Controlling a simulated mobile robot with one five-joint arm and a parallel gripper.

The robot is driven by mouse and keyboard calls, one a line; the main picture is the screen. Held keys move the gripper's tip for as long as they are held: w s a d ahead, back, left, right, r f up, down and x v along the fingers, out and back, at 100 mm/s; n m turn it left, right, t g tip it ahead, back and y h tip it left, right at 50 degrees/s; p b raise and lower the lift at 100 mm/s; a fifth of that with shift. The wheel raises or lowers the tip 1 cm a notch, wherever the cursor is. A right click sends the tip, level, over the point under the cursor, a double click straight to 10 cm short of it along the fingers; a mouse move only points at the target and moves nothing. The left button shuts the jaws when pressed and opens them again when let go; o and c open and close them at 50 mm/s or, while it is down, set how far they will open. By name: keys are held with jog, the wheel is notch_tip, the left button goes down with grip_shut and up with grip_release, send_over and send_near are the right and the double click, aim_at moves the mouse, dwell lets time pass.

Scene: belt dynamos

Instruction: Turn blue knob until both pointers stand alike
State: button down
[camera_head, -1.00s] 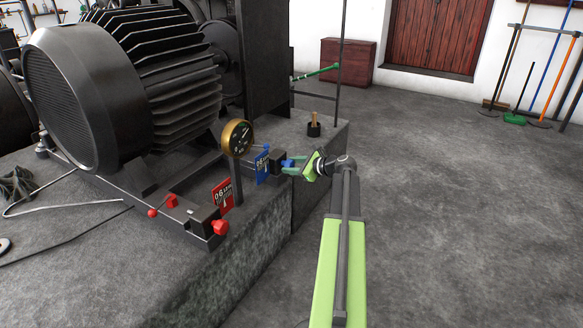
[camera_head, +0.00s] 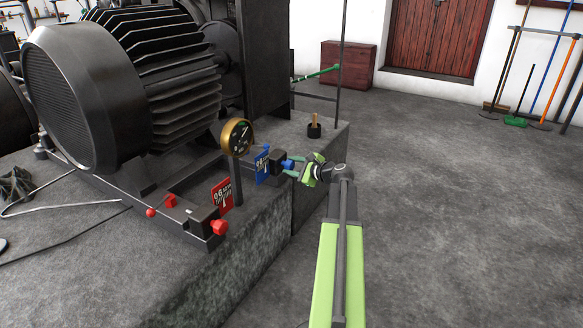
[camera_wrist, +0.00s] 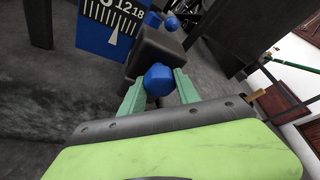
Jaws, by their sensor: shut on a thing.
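The blue knob (camera_wrist: 158,80) sits on the end of a dark block (camera_wrist: 154,51) and is between my gripper's green fingers in the wrist view. My gripper (camera_head: 288,166) is shut on this knob (camera_head: 287,165). The blue scale plate (camera_head: 262,165) stands beside the block; in the wrist view the plate (camera_wrist: 112,27) shows white numbers, tick marks and a white pointer. The red scale plate (camera_head: 222,195) stands to the left with a white pointer. The pointers are too small to compare exactly.
A red knob (camera_head: 219,227) and its dark block stand at the front left. A brass gauge (camera_head: 237,137) rises between the plates. The large black motor (camera_head: 120,90) fills the left. The floor (camera_head: 450,220) at right is clear.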

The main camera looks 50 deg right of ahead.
jog(key=shift+a, duration=0.1)
jog(key=c, duration=0.9)
grip_release()
jog(key=shift+s, duration=0.1)
jog(key=p+v, duration=0.5)
jog(key=v, duration=1.2)
jog(key=shift+s+r, duration=0.1)
